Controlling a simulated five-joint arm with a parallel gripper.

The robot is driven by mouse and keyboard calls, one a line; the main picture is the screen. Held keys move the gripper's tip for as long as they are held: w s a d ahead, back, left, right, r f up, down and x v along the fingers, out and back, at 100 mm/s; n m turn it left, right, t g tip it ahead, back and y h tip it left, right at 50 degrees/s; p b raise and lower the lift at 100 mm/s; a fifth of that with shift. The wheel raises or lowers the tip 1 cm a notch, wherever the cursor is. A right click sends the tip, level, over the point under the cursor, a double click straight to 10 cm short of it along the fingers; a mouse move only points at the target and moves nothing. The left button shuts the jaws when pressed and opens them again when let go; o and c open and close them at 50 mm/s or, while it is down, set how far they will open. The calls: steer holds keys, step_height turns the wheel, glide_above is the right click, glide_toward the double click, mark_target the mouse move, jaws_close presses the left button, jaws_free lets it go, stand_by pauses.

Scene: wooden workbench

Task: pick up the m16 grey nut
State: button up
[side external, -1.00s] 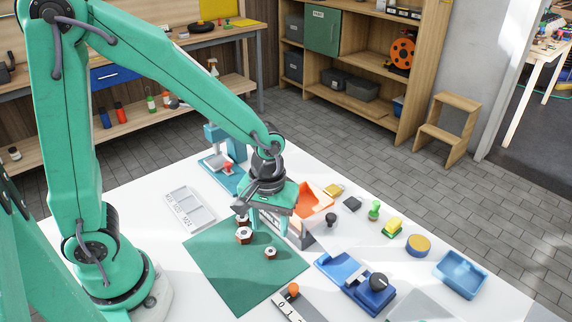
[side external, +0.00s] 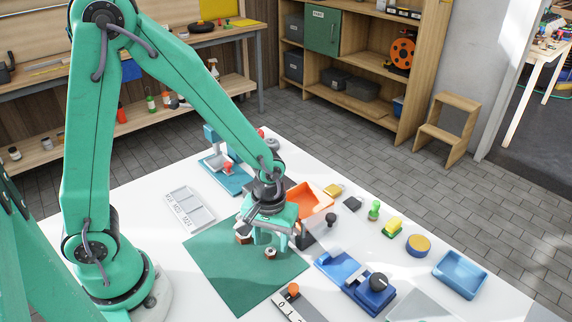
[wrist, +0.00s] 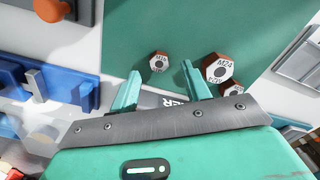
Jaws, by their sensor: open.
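Brown-sided hex nuts with pale labelled tops are on the green mat (side external: 225,270). The smaller nut (wrist: 158,62) has a label too small to read for certain; it also shows in the side view (side external: 270,253). A larger nut marked M24 (wrist: 218,71) lies to its right in the wrist view and is partly covered in the side view (side external: 243,238). A third nut (wrist: 232,89) is mostly hidden behind my right finger and the M24 nut. My gripper (wrist: 160,70) is open and empty, its fingers pointing towards the smaller nut; it hangs over the mat in the side view (side external: 270,241).
A grey tray with M-size labels (side external: 188,208) lies left of the mat. An orange bin (side external: 312,199) and a dark block with a black knob (side external: 318,232) stand right of my gripper. A blue fixture (side external: 357,281) is at the front right. The mat's front is clear.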

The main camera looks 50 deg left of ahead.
steer(key=shift+f, duration=1.1)
jaws_close()
